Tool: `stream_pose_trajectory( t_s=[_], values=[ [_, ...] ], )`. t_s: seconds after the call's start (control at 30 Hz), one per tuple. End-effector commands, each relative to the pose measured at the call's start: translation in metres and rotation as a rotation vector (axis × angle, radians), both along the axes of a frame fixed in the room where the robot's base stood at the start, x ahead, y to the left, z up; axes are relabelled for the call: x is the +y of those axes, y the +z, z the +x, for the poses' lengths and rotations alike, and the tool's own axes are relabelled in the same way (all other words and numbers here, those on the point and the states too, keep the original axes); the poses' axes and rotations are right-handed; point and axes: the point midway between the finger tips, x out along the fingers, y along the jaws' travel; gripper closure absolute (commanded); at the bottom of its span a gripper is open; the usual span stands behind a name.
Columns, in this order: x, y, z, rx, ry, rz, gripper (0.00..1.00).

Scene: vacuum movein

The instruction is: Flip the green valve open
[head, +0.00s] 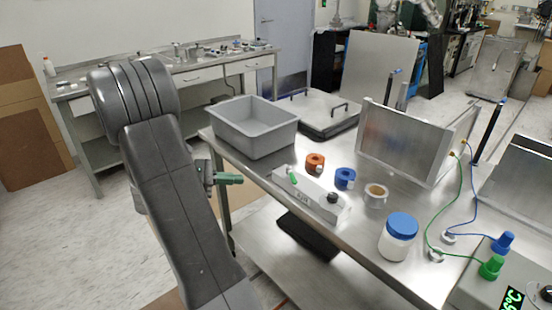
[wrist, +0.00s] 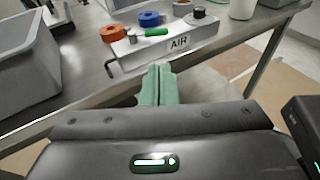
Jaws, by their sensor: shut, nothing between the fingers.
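The green valve (head: 292,176) is a small green lever on the left part of a grey metal box (head: 315,197) marked AIR, near the table's front edge. In the wrist view the green valve handle (wrist: 156,32) lies on top of the same AIR box (wrist: 175,43), its length running roughly along the box. My gripper (head: 236,179) is left of the box in the head view, apart from it. In the wrist view my gripper (wrist: 159,70) has its two green fingers together and empty, pointing toward the box, below the valve in the picture.
A black knob (head: 333,198) is on the box's right end. Orange (head: 315,163) and blue (head: 345,178) rings stand behind it. A grey bin (head: 253,126) is at the table's left. A blue-lidded jar (head: 398,240) is to the right.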

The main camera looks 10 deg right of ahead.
Motion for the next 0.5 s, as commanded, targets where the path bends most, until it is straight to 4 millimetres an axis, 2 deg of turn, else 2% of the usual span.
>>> stream_pose_trajectory(
  t_s=[0.07, 0.17, 0.27, 0.5],
  values=[
    [0.004, 0.001, 0.003, 0.007, 0.011, -0.017, 1.00],
    [-0.002, 0.000, 0.004, 0.008, 0.011, -0.022, 1.00],
    [-0.016, -0.003, 0.005, 0.009, 0.008, -0.021, 1.00],
    [-0.065, -0.012, 0.009, 0.008, 0.007, -0.020, 1.00]
  ],
)
